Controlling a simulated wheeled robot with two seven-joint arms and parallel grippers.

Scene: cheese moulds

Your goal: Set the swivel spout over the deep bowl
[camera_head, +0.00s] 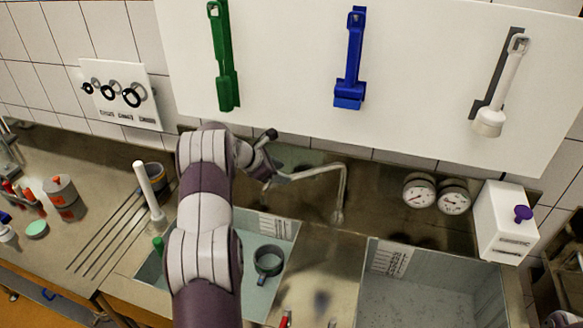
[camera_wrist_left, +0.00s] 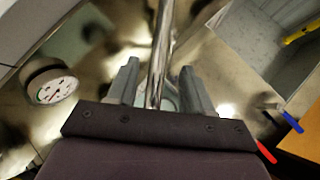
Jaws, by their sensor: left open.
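The swivel spout (camera_head: 318,170) is a bent steel pipe on the back of the sink. My left gripper (camera_head: 258,160) is at the spout's left part, half hidden by my arm. In the left wrist view the shiny spout pipe (camera_wrist_left: 161,45) runs between the open fingers (camera_wrist_left: 160,88); I cannot tell whether they touch it. The left bowl (camera_head: 283,226) holds a dark cup (camera_head: 268,262). Which bowl is deeper is unclear. My right gripper is out of view.
Two gauges (camera_head: 436,195) and a white box with a purple knob (camera_head: 505,222) stand right of the spout. A white upright handle (camera_head: 150,192) stands left of my arm. Green, blue and white tools hang on the wall board (camera_head: 290,60).

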